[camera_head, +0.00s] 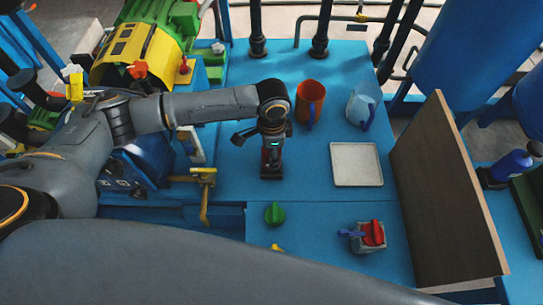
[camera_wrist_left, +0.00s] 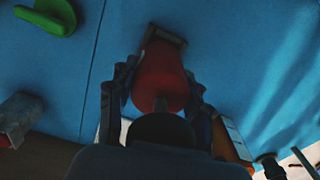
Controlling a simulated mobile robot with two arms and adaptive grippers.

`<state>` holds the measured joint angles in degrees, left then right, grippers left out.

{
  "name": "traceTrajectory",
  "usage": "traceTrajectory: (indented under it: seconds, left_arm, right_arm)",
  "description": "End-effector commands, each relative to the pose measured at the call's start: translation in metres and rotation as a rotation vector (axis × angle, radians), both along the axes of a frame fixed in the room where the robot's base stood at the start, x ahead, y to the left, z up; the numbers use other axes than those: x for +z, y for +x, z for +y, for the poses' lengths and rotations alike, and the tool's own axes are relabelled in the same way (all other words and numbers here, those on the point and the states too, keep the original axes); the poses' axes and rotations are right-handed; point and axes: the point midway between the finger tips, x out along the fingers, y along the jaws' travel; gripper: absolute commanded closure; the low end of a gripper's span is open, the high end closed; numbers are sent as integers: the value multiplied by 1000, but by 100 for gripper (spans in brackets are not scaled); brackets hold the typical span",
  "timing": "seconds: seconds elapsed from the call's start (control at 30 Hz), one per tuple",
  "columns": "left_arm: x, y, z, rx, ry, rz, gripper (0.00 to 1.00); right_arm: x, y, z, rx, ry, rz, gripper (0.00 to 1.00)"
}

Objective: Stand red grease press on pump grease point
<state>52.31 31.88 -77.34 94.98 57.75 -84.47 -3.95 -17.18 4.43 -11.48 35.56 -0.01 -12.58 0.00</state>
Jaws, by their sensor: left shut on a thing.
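The red grease press (camera_head: 271,159) is upright, low over the blue table, with a dark end at its bottom; I cannot tell whether it touches the table. My left gripper (camera_head: 271,150) points down and is shut around the press. In the left wrist view the red body of the press (camera_wrist_left: 160,78) lies between the two fingers (camera_wrist_left: 160,95). The pump with its yellow guard (camera_head: 131,52) and green body stands at the back left, away from the gripper. I cannot make out for certain which part of it is the grease point. My right gripper is not in view.
An orange mug (camera_head: 310,95), a clear bottle-like vessel (camera_head: 361,108) and a white tray (camera_head: 355,165) stand right of the gripper. A brown board (camera_head: 440,190) rises at the right.

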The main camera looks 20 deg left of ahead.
Motion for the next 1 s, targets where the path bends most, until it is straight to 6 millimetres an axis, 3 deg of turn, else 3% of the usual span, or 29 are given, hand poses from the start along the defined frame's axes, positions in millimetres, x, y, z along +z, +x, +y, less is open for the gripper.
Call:
traceTrajectory:
  seconds: [0.37, 0.57, 0.8, 1.0]
  left_arm:
    - [3, 1, 0, 1, 0, -1, 100]
    - [14, 0, 0, 1, -1, 0, 100]
    - [43, 3, 0, 2, -1, -2, 100]
    - [90, 42, 1, 5, -2, -4, 100]
  right_arm:
    - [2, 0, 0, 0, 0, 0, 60]
    - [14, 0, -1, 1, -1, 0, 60]
    - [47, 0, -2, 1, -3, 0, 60]
    - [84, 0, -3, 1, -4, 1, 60]
